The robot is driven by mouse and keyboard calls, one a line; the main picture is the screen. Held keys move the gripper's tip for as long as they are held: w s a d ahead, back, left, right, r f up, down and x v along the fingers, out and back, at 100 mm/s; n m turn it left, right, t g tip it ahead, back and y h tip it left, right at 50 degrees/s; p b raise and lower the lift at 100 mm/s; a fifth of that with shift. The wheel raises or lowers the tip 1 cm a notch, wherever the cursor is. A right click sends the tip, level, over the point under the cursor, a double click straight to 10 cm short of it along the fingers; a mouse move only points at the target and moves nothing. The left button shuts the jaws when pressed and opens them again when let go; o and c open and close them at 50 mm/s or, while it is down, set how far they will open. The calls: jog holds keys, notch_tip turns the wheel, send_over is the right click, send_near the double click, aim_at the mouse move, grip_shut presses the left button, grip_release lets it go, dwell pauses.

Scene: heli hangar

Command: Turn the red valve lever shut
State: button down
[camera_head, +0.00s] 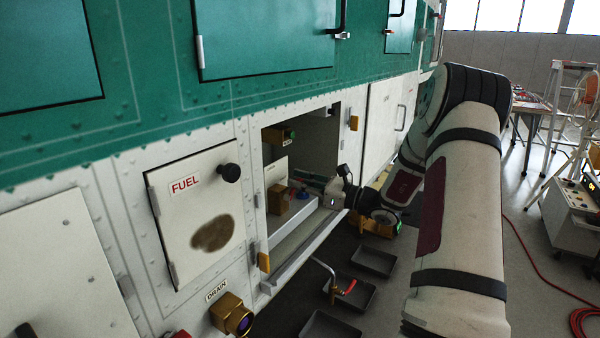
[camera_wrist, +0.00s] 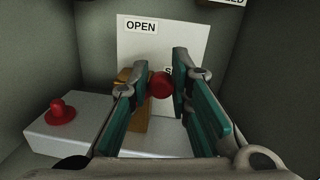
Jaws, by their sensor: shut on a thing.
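The red valve lever (camera_wrist: 160,86) shows nearly end-on as a round red end between my fingertips in the wrist view. My gripper (camera_wrist: 160,80) is shut on it. A brass-coloured valve body (camera_wrist: 135,100) stands behind the left finger, against a white plate (camera_wrist: 200,40) labelled OPEN. A second label on the plate is mostly hidden by the right finger. In the head view my gripper (camera_head: 331,192) reaches into the open compartment in the aircraft's side, and the lever cannot be made out there.
Compartment walls are close on both sides. The FUEL door (camera_head: 195,210) is at the left.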

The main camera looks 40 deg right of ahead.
jog(key=m+p, duration=0.1)
jog(key=d+f+m+p, duration=0.1)
jog(key=m, duration=0.1)
jog(key=shift+f, duration=0.1)
jog(key=f+m+p, duration=0.1)
jog(key=m, duration=0.1)
jog(key=f+m+h+p, duration=0.1)
jog(key=m, duration=0.2)
jog(key=d+f+m+t+p, duration=0.1)
jog(key=m, duration=0.1)
jog(key=shift+w+m, duration=0.2)
jog(key=shift+m, duration=0.1)
jog(key=shift+f+m+p, duration=0.15)
jog(key=shift+m+p, duration=0.15)
jog(key=shift+m, duration=0.1)
jog(key=shift+a+f, duration=0.1)
jog(key=shift+f, duration=0.05)
jog(key=c, duration=1.5)
grip_release()
jog(key=shift+r, duration=0.2)
